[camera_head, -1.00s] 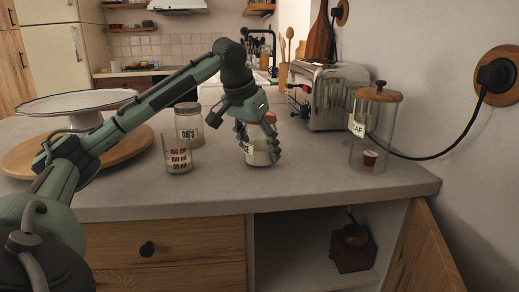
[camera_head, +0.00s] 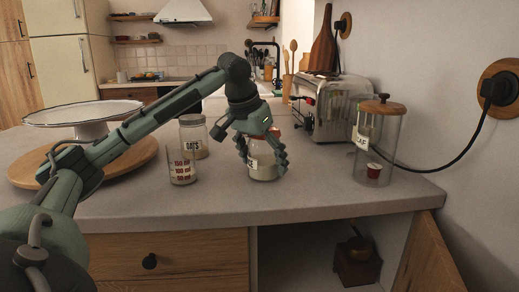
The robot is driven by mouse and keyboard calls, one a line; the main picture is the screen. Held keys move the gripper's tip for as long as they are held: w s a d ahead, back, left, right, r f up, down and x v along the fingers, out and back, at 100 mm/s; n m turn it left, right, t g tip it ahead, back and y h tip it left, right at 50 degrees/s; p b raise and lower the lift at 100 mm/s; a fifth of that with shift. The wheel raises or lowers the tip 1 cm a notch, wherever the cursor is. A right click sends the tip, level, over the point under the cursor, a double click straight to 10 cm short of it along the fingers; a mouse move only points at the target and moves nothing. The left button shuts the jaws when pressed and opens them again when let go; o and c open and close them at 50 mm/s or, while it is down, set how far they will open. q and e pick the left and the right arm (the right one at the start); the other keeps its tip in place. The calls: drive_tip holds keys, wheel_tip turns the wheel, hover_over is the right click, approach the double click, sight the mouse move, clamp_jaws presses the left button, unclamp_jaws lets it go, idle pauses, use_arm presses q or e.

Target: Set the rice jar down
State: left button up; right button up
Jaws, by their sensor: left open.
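The rice jar (camera_head: 263,172) is clear glass with pale contents, a reddish lid and a white label partly covered by a finger. It stands upright on the grey counter (camera_head: 340,195), near the middle of the view. My left gripper (camera_head: 263,161) comes down over it from above. Its fingers are open, one on each side of the jar; I cannot tell whether either touches the glass. The gripper hides part of the lid. My right gripper is not in view.
A measuring glass (camera_head: 181,171) and an oats jar (camera_head: 193,138) stand left of the rice jar. A toaster (camera_head: 335,108) is behind right, and a wooden-lidded jar (camera_head: 384,145) is at right. A cake stand (camera_head: 85,113) is at left. Counter in front is clear.

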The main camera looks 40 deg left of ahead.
use_arm(q)
drive_tip(key=v, duration=1.2)
idle(0.7)
